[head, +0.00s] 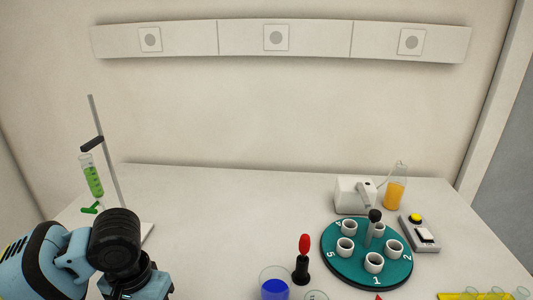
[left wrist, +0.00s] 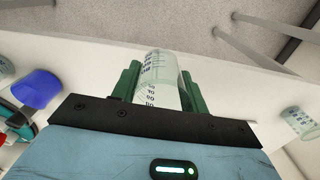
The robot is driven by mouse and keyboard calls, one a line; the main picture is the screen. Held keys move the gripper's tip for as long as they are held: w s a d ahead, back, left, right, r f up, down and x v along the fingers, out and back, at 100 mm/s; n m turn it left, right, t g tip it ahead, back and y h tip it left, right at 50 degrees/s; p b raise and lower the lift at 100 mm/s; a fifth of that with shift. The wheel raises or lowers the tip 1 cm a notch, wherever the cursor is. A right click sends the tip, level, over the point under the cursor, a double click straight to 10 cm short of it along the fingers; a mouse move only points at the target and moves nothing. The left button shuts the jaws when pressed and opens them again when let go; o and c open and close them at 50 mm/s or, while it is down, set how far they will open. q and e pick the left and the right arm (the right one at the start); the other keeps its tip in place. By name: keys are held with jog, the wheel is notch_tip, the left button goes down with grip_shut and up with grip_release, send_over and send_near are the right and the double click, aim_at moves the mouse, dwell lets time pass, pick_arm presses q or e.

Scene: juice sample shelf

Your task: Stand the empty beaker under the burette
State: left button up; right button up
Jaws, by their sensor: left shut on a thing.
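The clear beaker (left wrist: 158,68) with dark graduation marks is held between the green fingers of my left gripper (left wrist: 158,85) in the left wrist view. It looks empty. The burette (head: 93,178), a tube of green liquid with a green tap (head: 91,209), is clamped to a grey stand rod (head: 105,150) at the left in the head view. My left wrist is in front of part of the stand's pale base (head: 147,231). The held beaker and left fingers are hidden in the head view. My right gripper is in neither view.
A beaker of blue liquid (head: 273,290) and a red-topped black holder (head: 302,262) stand at the front middle. A teal numbered turntable (head: 345,272) with white cups, a white device (head: 352,195) and an orange-filled flask (head: 395,194) are at right. The back middle is clear.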

pick_arm(q)
jog(key=shift+w+d+r+n, duration=0.1)
jog(key=shift+d+n, duration=0.4)
jog(key=shift+n, duration=0.3)
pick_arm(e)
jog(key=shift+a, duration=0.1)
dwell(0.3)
